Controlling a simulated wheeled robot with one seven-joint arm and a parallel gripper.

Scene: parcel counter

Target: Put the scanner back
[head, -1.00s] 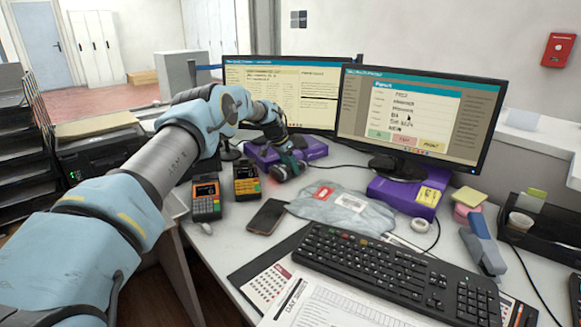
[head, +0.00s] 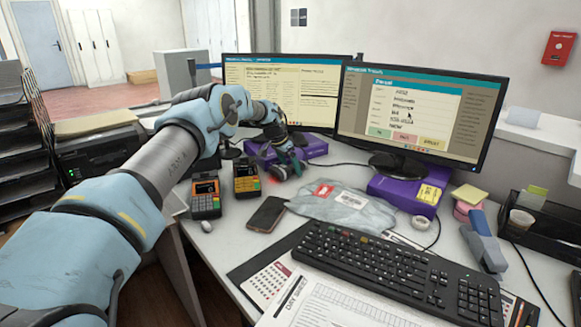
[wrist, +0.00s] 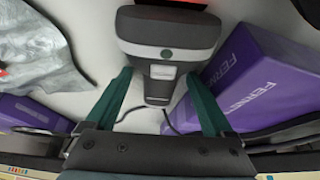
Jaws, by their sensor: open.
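My gripper (wrist: 157,78) is open, with one teal finger on each side of the handle and a visible gap to each. In the head view my gripper (head: 291,157) is at the back of the counter, with the scanner (head: 279,172) just under it, partly hidden by the fingers. A red glow shows beside the scanner. I see no holder for it clearly.
Purple boxes (wrist: 262,78) flank the scanner closely; one stands under the left monitor (head: 314,149). Two card terminals (head: 206,197) and a phone (head: 267,213) lie in front. A grey bag (head: 343,207) lies to the right, behind the keyboard (head: 395,267).

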